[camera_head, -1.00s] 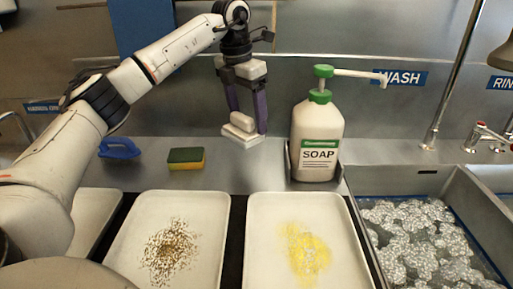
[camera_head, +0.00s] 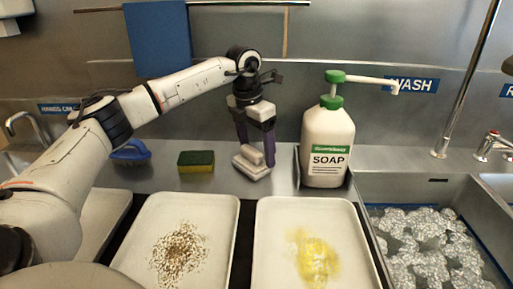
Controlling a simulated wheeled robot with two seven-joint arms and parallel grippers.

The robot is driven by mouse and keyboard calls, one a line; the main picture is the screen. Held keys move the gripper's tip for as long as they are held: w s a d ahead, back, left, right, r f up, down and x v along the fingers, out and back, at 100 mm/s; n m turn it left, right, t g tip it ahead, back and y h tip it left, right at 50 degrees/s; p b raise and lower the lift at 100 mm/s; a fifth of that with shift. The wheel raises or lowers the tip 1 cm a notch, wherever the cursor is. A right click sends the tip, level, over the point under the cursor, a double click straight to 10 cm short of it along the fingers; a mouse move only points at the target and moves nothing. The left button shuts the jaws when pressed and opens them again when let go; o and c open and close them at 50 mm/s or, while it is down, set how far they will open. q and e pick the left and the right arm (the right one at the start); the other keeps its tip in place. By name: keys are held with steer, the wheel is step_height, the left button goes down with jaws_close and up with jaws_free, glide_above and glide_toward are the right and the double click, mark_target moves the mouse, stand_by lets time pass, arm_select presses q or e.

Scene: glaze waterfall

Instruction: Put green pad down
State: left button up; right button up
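A pale grey-white block-shaped pad with a raised grip (camera_head: 251,163) is on or just above the steel counter, left of the soap bottle. No green shows on it; its underside is hidden. My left gripper (camera_head: 256,150) points down with its dark purple fingers on either side of the raised grip, shut on it. A green and yellow sponge (camera_head: 196,162) lies on the counter to the left of the pad. My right gripper is not in view.
The white soap bottle (camera_head: 326,145) with a green pump stands close right of the pad. Two white trays, one with brown specks (camera_head: 146,216) and one with yellow powder (camera_head: 270,216), are in front. A blue brush (camera_head: 131,152) lies left; a sink with suds (camera_head: 425,240) is right.

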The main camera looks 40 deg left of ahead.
mark_target(251, 148)
arm_select(q)
steer(key=o, duration=0.3)
step_height(251, 148, up, 12)
steer(key=s, duration=0.1)
steer(key=shift+s+p, duration=0.3)
steer(key=shift+s, duration=0.1)
steer(key=shift+a, duration=0.15)
stand_by(0.4)
